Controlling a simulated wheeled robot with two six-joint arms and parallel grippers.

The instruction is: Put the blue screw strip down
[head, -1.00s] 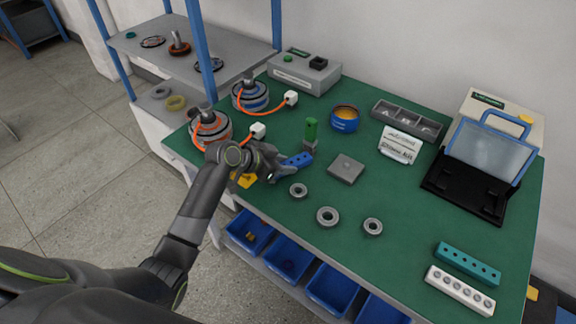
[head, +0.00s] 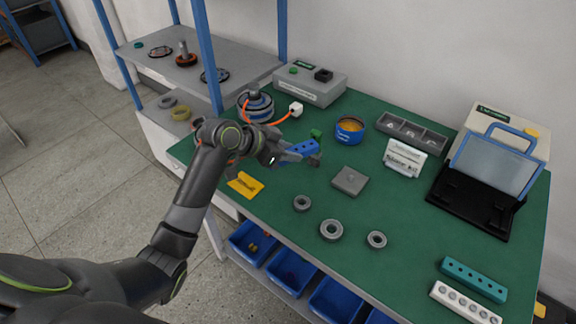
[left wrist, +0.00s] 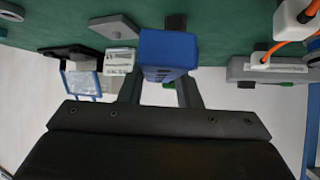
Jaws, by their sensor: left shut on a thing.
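The blue screw strip (head: 297,151) is held in my left gripper (head: 284,155) above the green table, toward its left part. In the left wrist view the blue strip (left wrist: 168,50) sits between the two dark fingers of my left gripper (left wrist: 160,88). A small green-topped block (head: 316,137) stands just behind and right of the strip, partly hidden by it. Whether the strip touches it I cannot tell. My right gripper is not in view.
A hub motor (head: 257,106) with an orange cable stands behind the arm. A grey square plate (head: 349,181) and several metal rings (head: 331,230) lie right and in front. A yellow piece (head: 245,185) lies near the front edge. Teal (head: 473,279) and white strips (head: 466,302) lie far right.

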